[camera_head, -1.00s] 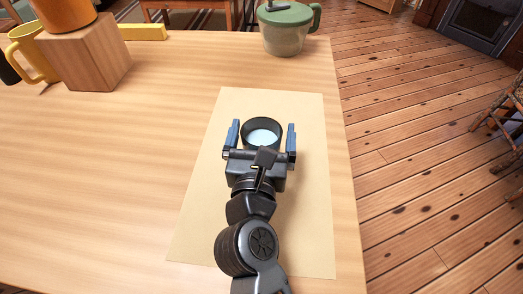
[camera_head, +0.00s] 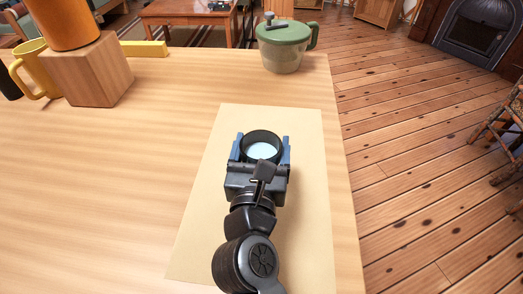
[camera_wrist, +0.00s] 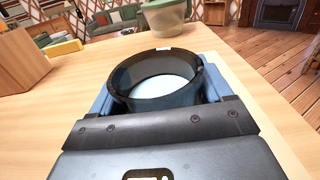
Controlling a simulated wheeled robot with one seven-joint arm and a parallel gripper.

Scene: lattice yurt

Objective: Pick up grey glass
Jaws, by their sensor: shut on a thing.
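The grey glass (camera_head: 262,137) is a dark, see-through cup with a round open rim and a pale inside bottom. It is upright between the blue fingers of my gripper (camera_head: 261,150), which touch it on both sides. My gripper is shut on it. In the wrist view the glass (camera_wrist: 156,76) fills the space between the fingers, and its lower part is hidden behind the gripper body. I cannot tell whether its base touches the mat below.
A tan mat (camera_head: 300,215) lies under my arm on the wooden table (camera_head: 110,170). A green lidded pot (camera_head: 284,50) stands at the far right edge. A wooden block (camera_head: 88,72) with an orange thing (camera_head: 66,22) on it and a yellow mug (camera_head: 32,70) stand at the far left. The table's middle is clear.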

